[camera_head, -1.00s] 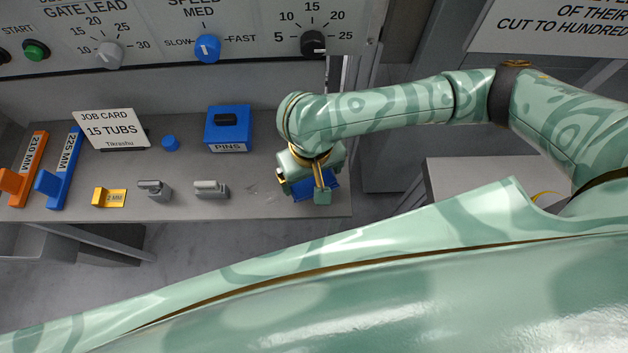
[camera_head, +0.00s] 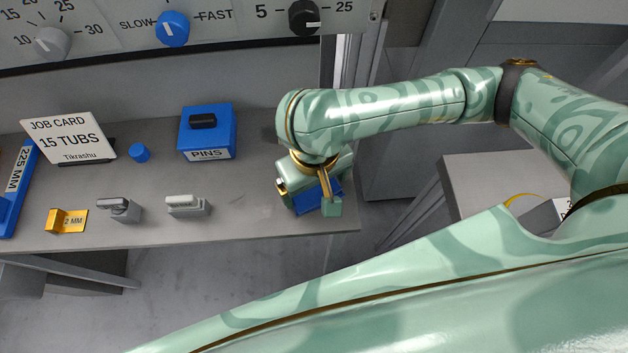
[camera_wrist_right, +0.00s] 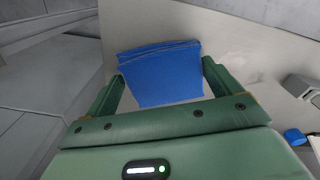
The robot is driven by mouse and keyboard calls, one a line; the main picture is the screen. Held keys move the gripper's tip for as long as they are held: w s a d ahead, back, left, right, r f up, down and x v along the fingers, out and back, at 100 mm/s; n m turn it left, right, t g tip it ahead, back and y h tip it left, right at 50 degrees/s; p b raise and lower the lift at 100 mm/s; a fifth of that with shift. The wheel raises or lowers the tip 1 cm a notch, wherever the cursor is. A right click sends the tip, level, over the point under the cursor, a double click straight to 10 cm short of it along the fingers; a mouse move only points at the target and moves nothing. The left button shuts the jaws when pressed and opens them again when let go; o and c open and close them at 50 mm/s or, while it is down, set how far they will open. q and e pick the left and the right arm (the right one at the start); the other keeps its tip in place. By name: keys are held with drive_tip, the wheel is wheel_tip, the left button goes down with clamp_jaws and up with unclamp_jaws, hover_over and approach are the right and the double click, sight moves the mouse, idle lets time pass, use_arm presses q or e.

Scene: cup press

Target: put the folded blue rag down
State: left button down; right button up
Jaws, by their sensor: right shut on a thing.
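The folded blue rag (camera_head: 307,200) shows as a small blue patch at my right gripper (camera_head: 312,198), over the right front corner of the grey shelf (camera_head: 240,215). In the right wrist view the rag (camera_wrist_right: 160,80) is a flat, layered blue piece between the two green fingers of my right gripper (camera_wrist_right: 163,72). The gripper is shut on it. The rag is close over the shelf surface; whether it touches the shelf I cannot tell. My left gripper is not in view.
On the shelf to the left are a blue PINS box (camera_head: 207,133), a blue knob (camera_head: 139,153), two grey clamp-like pieces (camera_head: 188,206), a yellow 2 MM block (camera_head: 67,221) and a job card (camera_head: 68,138). Shelf between these and the gripper is clear. A control panel (camera_head: 230,30) stands behind.

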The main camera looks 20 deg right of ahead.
sight(314, 189)
drive_tip(key=o, duration=1)
drive_tip(key=shift+f, duration=0.1)
use_arm(q)
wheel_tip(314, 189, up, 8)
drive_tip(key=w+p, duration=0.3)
drive_tip(key=p, duration=0.5)
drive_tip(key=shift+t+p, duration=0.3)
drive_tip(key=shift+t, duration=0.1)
use_arm(e)
wheel_tip(314, 189, up, 12)
drive_tip(key=shift+a+r, duration=0.1)
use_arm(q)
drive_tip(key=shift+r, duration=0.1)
use_arm(e)
drive_tip(key=shift+s, duration=0.1)
